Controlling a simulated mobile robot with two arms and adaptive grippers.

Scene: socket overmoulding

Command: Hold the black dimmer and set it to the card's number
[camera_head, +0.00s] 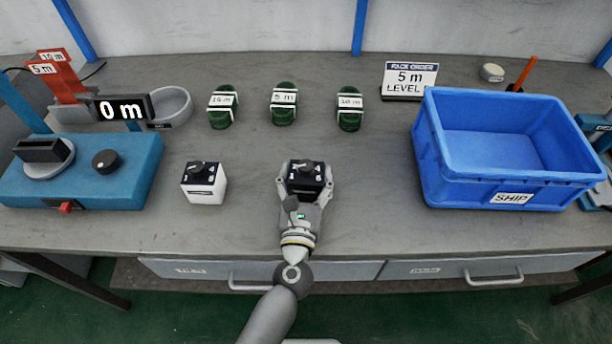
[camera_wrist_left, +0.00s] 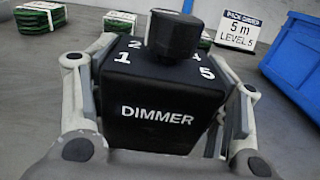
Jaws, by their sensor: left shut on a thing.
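The black dimmer (camera_head: 305,176) stands upright on the table in front of me, its knob on top. My left gripper (camera_head: 306,190) is shut on its sides. In the left wrist view the dimmer (camera_wrist_left: 158,110) shows its "DIMMER" label, the numbers 1, 2 and 5, and a round black knob (camera_wrist_left: 172,36); other numbers are hidden behind the knob, and I cannot tell where the knob points. The card (camera_head: 409,79) at the back reads "PACK ORDER 5 m LEVEL 5"; it also shows in the left wrist view (camera_wrist_left: 238,30). My right gripper is not in view.
A white dimmer (camera_head: 204,183) stands to the left. Green cable coils (camera_head: 284,104) lie behind. A blue SHIP bin (camera_head: 510,185) is at right. A blue measuring machine (camera_head: 130,175) with a "0 m" display (camera_head: 122,109) is at left. Table around the black dimmer is clear.

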